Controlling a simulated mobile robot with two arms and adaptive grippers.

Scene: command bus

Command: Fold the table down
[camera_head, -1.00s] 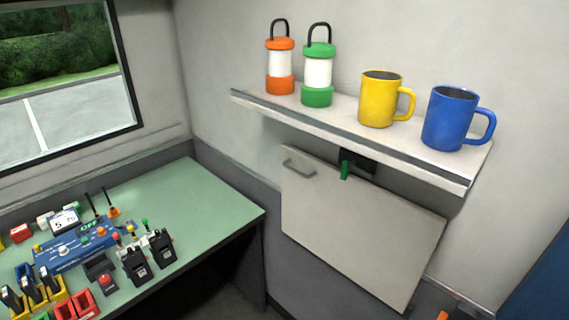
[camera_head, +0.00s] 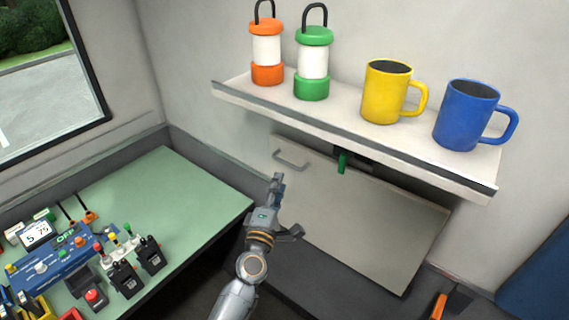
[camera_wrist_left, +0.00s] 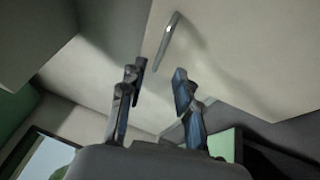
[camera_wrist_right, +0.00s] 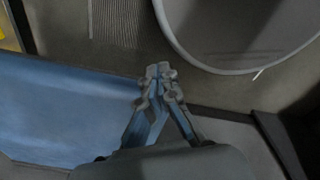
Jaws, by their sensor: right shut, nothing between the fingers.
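The table is a pale grey panel (camera_head: 360,220) standing upright against the wall under the shelf; it also fills the upper right of the left wrist view (camera_wrist_left: 235,50). A metal bar handle (camera_head: 290,160) sits near its upper left corner and shows in the left wrist view (camera_wrist_left: 168,38). A green latch (camera_head: 342,163) on a dark mount overlaps the panel's top edge. My left gripper (camera_head: 286,207) is open and empty, in front of the panel's left side below the handle, apart from it. My right gripper (camera_wrist_right: 162,75) is shut and empty, seen only in the right wrist view.
A shelf (camera_head: 360,138) juts out above the panel with an orange lantern (camera_head: 266,50), green lantern (camera_head: 312,62), yellow mug (camera_head: 386,92) and blue mug (camera_head: 466,115). A green desk (camera_head: 190,190) with radio gear stands left. An orange-handled tool (camera_head: 439,306) is at lower right.

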